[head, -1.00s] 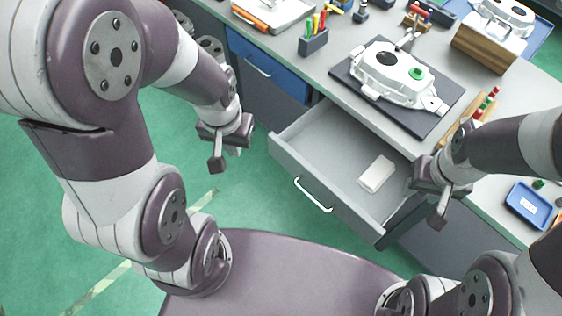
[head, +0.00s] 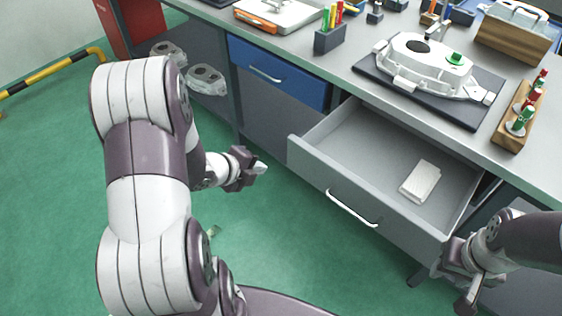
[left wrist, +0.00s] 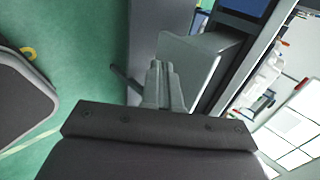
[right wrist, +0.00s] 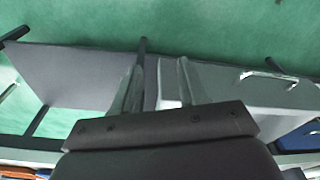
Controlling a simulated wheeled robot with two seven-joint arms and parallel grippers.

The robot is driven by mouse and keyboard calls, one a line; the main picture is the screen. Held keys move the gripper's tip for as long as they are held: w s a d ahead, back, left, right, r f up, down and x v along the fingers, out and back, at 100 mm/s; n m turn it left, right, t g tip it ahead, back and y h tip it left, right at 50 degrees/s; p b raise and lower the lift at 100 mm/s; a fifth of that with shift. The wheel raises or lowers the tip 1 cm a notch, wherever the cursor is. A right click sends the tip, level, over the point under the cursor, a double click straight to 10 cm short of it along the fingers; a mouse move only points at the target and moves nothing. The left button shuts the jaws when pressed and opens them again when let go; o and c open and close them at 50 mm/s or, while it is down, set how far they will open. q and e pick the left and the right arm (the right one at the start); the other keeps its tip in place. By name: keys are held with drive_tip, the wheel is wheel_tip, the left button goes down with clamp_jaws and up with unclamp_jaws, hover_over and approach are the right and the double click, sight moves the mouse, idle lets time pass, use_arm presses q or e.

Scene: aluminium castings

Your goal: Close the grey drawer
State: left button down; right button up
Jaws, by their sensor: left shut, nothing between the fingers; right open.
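The grey drawer (head: 310,158) stands pulled out under the bench top, with a white handle (head: 352,208) on its front and a white block (head: 420,181) inside. My left gripper (head: 262,168) is shut and empty, left of the drawer and apart from it. The left wrist view shows the shut fingers (left wrist: 161,82) pointing toward the drawer's side (left wrist: 190,65). My right gripper (head: 452,288) is open near the drawer's right front corner. In the right wrist view its fingers (right wrist: 160,85) stand apart, with the drawer front and handle (right wrist: 270,75) beside the right finger; contact is unclear.
A closed blue drawer (head: 280,75) is left of the grey one. On the bench top lie a white casting (head: 425,68) on a dark mat (head: 470,112), a wooden rack (head: 520,118) and a pen holder (head: 329,40). Green floor is free in front of the left side.

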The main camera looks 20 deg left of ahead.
sight(288, 159)
use_arm(q)
drive_tip(key=x, duration=0.3)
drive_tip(key=w+r+b+x, duration=0.1)
drive_tip(key=x, duration=0.4)
drive_tip(key=shift+w+d, duration=0.25)
drive_tip(key=shift+w, duration=0.15)
drive_tip(key=shift+w+d, duration=0.1)
drive_tip(key=shift+w, duration=0.3)
use_arm(e)
wheel_tip(288, 159, down, 2)
use_arm(q)
drive_tip(key=shift+w, duration=0.1)
